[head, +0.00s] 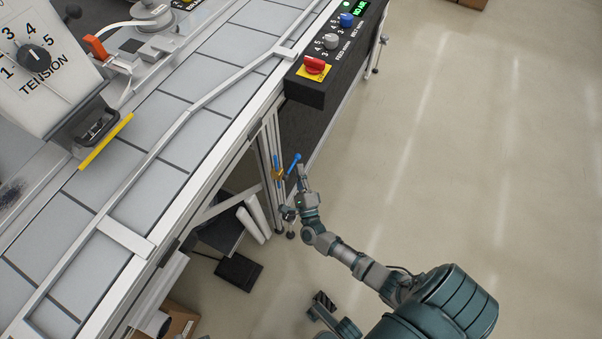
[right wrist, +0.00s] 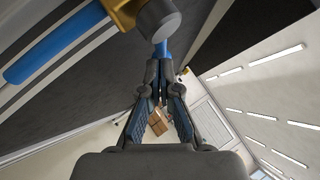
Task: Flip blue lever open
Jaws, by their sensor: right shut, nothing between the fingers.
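A brass valve (head: 278,174) with blue parts sits beside the machine's frame leg. A tilted blue bar (head: 294,162) and a shorter upright blue piece (head: 276,161) rise from it; I cannot tell for sure which is the lever. In the right wrist view a long blue bar (right wrist: 52,46) runs from the brass body (right wrist: 124,10), and a blue stub (right wrist: 161,50) shows under a grey round cap (right wrist: 159,20). My right gripper (right wrist: 160,66) is shut and empty, its tips just by the stub; contact is unclear. My left gripper seems partly visible at the bottom (head: 322,303).
A control box (head: 318,88) with red, grey and blue knobs hangs on the conveyor's side (head: 215,165) above the valve. Frame legs and braces stand close to the valve's left. A black pad (head: 238,272) lies on the floor. Open floor (head: 470,170) spreads to the right.

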